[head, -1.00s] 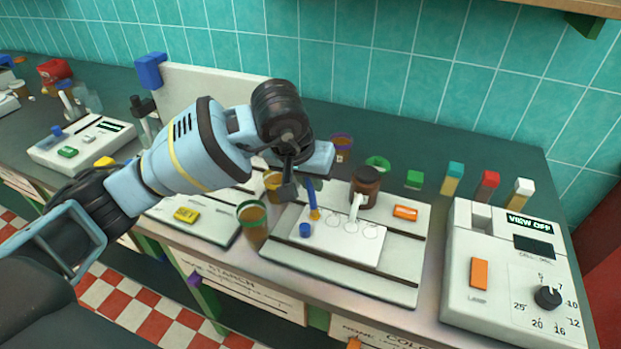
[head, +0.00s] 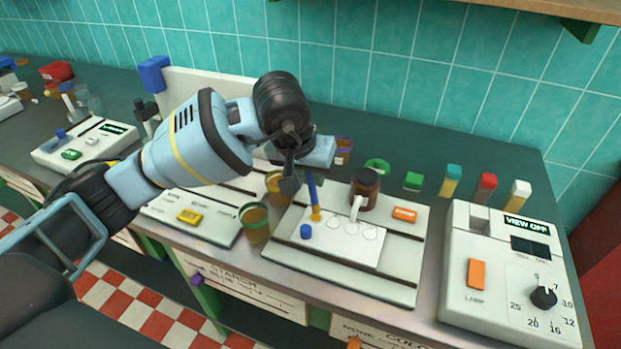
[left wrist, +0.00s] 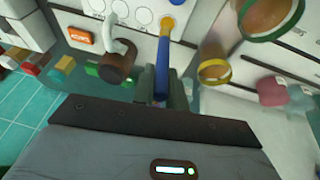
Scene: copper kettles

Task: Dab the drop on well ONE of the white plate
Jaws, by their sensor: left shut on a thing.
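The white plate (head: 345,250), with a row of round wells, lies on a pale board in the middle of the bench. My left gripper (head: 290,184) is shut on a blue stick (head: 312,188) with a yellow-orange collar near its lower end. In the left wrist view the blue stick (left wrist: 160,75) runs from between the fingers (left wrist: 164,100) to the plate (left wrist: 142,38). Its lower end is over the well at the row's left end in the head view. The collar hides most of that well; I cannot tell contact or see a drop.
A brown bottle (head: 365,188) with a white spout stands behind the plate, its spout reaching toward the wells. A blue knob (head: 305,231) is at the plate's left edge. A green-rimmed amber cup (head: 255,222) stands left; a device (head: 515,275) is right.

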